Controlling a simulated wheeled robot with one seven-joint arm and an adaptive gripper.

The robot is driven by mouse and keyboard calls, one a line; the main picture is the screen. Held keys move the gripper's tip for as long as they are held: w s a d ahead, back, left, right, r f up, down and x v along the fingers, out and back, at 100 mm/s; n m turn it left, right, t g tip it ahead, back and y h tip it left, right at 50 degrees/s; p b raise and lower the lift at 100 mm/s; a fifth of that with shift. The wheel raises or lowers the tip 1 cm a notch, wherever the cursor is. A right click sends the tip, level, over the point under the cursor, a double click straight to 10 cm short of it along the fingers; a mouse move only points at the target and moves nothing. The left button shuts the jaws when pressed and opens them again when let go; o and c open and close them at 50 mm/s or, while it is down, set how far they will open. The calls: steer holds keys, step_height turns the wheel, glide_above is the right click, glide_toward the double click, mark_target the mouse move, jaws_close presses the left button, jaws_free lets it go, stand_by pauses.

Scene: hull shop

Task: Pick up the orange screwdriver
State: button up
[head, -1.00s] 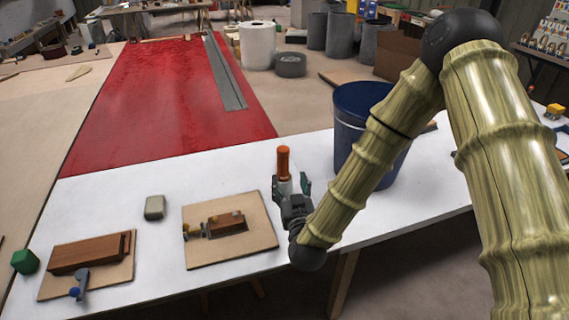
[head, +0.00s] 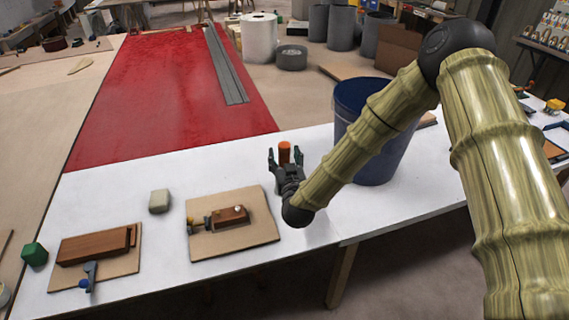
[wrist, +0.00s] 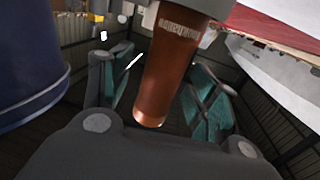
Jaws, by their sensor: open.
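The orange screwdriver (head: 284,150) shows in the head view as a short stretch of upright orange handle, its lower part hidden behind my gripper. In the wrist view its handle (wrist: 168,70) looks brownish orange, with pale marking near the top. My gripper (head: 285,157) is open at the white table, one finger to each side of the handle. In the wrist view my gripper (wrist: 160,92) has its teal-padded fingers apart, with the handle's free end between them near the palm. Gaps show, so contact is not clear.
A dark blue bin (head: 363,120) stands close right of my gripper. A board with a wooden block and clamp (head: 232,250) lies to the left. A pale block (head: 160,201), another board (head: 118,277) and a green block (head: 35,254) lie farther left. White table is clear behind my gripper.

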steer(key=shift+w, duration=0.15)
steer(key=c, duration=1.1)
steer(key=shift+r, duration=0.1)
